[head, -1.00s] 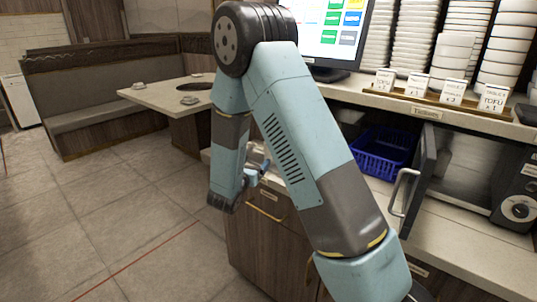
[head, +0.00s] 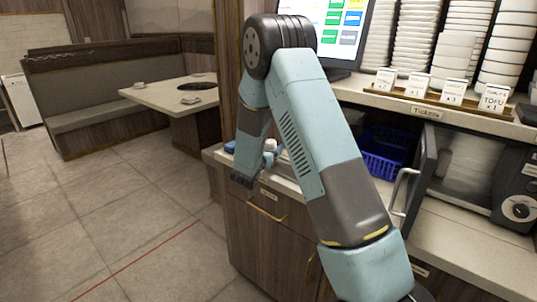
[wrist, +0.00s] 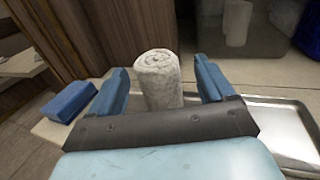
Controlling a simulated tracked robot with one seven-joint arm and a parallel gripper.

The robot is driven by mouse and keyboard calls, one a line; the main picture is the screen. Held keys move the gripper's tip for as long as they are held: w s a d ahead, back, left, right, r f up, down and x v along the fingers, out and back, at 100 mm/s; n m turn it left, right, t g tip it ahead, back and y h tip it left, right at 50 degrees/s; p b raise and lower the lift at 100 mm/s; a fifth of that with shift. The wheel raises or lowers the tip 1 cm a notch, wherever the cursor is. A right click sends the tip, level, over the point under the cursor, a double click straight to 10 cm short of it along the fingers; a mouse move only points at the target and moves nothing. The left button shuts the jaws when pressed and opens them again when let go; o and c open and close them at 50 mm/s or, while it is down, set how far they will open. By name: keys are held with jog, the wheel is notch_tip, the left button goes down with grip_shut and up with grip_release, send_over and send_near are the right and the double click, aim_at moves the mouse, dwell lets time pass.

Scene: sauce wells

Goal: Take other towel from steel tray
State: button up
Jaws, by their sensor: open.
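A white rolled towel (wrist: 160,82) stands upright in the wrist view, between the two blue fingers of my gripper (wrist: 163,76). The fingers are open, one on each side of the towel, with visible gaps. The towel's base is hidden behind the gripper's dark body. In the head view my arm mostly hides the towel and tray on the counter.
A blue block (wrist: 68,101) lies left of the gripper near the counter edge. Wood panelling rises behind the towel. In the head view a blue basket (head: 385,153), an open metal door (head: 418,178) and stacked white dishes (head: 455,55) stand to the right.

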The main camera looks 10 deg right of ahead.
jog(key=shift+w+d, duration=0.4)
jog(key=shift+w, duration=0.2)
jog(key=c, duration=1.1)
